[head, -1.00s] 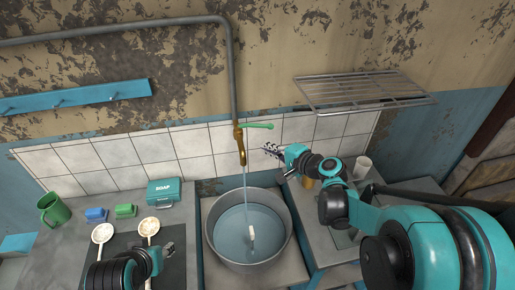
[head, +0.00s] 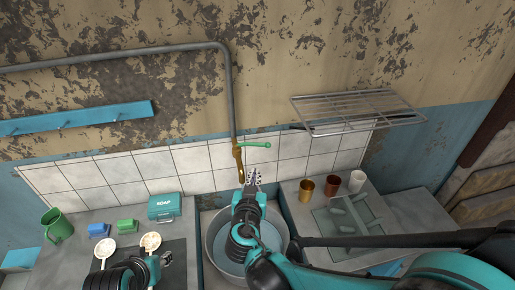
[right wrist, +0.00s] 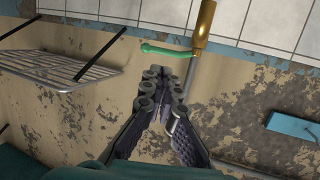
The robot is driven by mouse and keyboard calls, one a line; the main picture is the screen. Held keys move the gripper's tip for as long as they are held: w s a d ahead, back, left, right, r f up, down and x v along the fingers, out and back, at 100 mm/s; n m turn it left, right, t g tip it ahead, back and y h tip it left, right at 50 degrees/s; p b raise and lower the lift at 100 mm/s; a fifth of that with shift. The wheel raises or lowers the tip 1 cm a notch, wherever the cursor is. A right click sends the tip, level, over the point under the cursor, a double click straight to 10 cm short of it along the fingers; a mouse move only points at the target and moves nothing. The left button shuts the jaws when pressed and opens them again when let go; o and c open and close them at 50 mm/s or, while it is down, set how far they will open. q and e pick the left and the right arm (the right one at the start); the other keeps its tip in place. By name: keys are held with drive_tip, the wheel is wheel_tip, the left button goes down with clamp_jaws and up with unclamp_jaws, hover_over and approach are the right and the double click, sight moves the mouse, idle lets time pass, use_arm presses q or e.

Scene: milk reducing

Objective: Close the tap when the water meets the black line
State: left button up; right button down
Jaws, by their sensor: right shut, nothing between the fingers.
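The brass tap (head: 239,160) hangs from the wall pipe, with its green lever handle (head: 254,144) pointing right. A round metal basin (head: 211,243) holding water (head: 225,262) stands below. My right gripper (head: 254,178) is shut and empty, in front of the basin's far side, just below and right of the spout. In the right wrist view its fingertips (right wrist: 160,88) lie a little below the green handle (right wrist: 165,50), apart in the picture. My right arm covers much of the basin; no stream or black line shows. My left gripper (head: 158,264) is over the dark mat at lower left; its jaws are unclear.
The soap box (head: 164,207), blue and green blocks, two white ladles and a green mug (head: 56,225) stand left of the basin. Several cups (head: 331,187) stand to the right. A wire rack (head: 358,112) juts from the wall above them.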

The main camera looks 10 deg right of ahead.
sight(252, 145)
drive_tip(key=r+b+x, duration=0.1)
drive_tip(key=b+x, duration=0.1)
drive_tip(key=x, duration=1.1)
drive_tip(key=shift+w+t, duration=0.3)
drive_tip(key=shift+w, duration=0.25)
